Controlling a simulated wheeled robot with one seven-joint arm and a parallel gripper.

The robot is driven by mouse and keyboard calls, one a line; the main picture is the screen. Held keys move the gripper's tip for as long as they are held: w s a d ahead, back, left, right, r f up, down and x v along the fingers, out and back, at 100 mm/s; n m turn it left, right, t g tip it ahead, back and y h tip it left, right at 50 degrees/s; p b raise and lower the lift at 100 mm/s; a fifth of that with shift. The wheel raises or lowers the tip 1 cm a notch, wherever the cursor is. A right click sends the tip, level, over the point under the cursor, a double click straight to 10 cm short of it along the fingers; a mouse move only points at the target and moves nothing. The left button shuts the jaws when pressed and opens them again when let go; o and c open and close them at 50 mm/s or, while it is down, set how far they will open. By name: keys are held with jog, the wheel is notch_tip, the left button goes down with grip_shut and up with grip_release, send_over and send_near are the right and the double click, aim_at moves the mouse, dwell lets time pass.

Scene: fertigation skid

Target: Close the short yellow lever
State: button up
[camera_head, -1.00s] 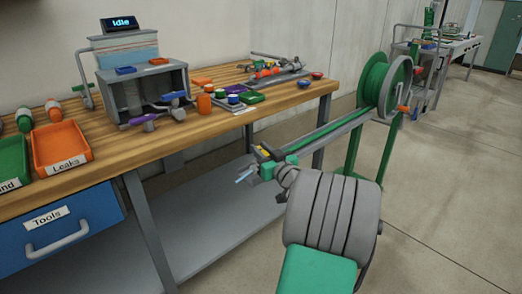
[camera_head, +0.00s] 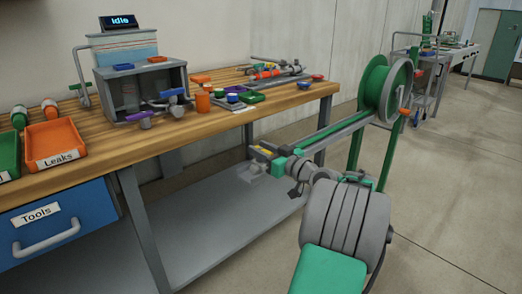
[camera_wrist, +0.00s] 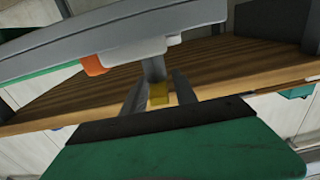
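The short yellow lever (camera_wrist: 159,93) shows in the wrist view as a small yellow block below a grey post, under a grey beam (camera_wrist: 130,38) with an orange part. In the wrist view my gripper (camera_wrist: 158,98) has its two grey fingers apart, one on each side of the yellow block; contact cannot be told. My fingertips are hard to make out there.
A green hose reel (camera_head: 385,85) stands on the right. The wooden bench (camera_head: 190,135) on the left holds a grey box (camera_head: 145,90), coloured valves and small trays. Orange (camera_head: 58,143) and green bins sit at its left end. Open floor lies on the right.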

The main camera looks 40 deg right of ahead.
jog(key=shift+o, duration=0.3)
jog(key=s+p, duration=0.1)
jog(key=s, duration=0.6)
jog(key=shift+s+d+p, duration=0.15)
jog(key=shift+s+p, duration=0.2)
jog(key=shift+s, duration=0.05)
